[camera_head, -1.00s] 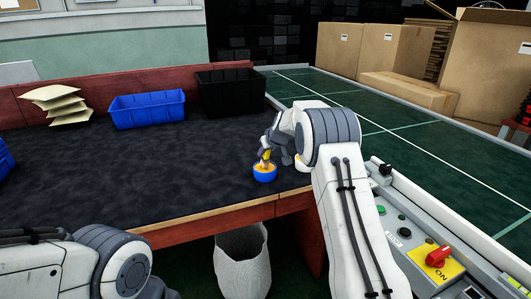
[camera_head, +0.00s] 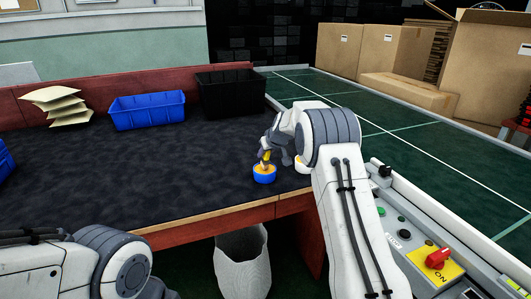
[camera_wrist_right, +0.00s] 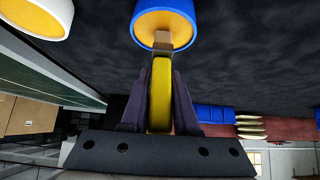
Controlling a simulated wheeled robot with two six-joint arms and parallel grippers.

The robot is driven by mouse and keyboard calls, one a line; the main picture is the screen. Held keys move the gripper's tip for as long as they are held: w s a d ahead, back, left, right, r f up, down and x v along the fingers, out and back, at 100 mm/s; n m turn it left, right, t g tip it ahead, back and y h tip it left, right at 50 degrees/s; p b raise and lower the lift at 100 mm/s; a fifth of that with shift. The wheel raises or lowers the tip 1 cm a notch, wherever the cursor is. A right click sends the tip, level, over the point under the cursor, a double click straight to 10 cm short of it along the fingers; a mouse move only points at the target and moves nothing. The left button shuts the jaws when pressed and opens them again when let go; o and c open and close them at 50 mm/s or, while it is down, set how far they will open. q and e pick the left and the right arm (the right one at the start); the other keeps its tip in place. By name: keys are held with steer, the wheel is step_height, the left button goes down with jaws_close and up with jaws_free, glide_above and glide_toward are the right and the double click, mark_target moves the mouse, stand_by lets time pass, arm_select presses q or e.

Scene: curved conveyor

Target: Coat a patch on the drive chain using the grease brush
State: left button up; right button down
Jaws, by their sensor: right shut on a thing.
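My right gripper (camera_head: 269,151) is shut on the grease brush, whose yellow handle (camera_wrist_right: 160,95) stands between the fingers in the right wrist view. The tan brush tip (camera_wrist_right: 163,41) is at the mouth of a blue pot with orange-yellow contents (camera_head: 264,175); the pot also shows in the wrist view (camera_wrist_right: 163,22). I cannot tell how deep the tip sits. A white pot with yellow contents (camera_wrist_right: 38,16) stands beside it, partly behind my right arm in the head view. I cannot make out the drive chain. My left arm shows at the lower left, its gripper out of view.
The dark table top (camera_head: 170,170) is largely clear. A blue bin (camera_head: 147,110), a black bin (camera_head: 230,90) and stacked cream packets (camera_head: 58,106) stand along its back. A green conveyor (camera_head: 400,130) with a control panel (camera_head: 410,240) lies right. A white waste basket (camera_head: 242,262) is below.

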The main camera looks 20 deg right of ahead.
steer(key=shift+w+r+p, duration=0.1)
steer(key=shift+r+p, duration=1.95)
steer(key=shift+r, duration=1.25)
steer(key=shift+f, duration=0.15)
step_height(320, 180, down, 7)
steer(key=b, duration=0.5)
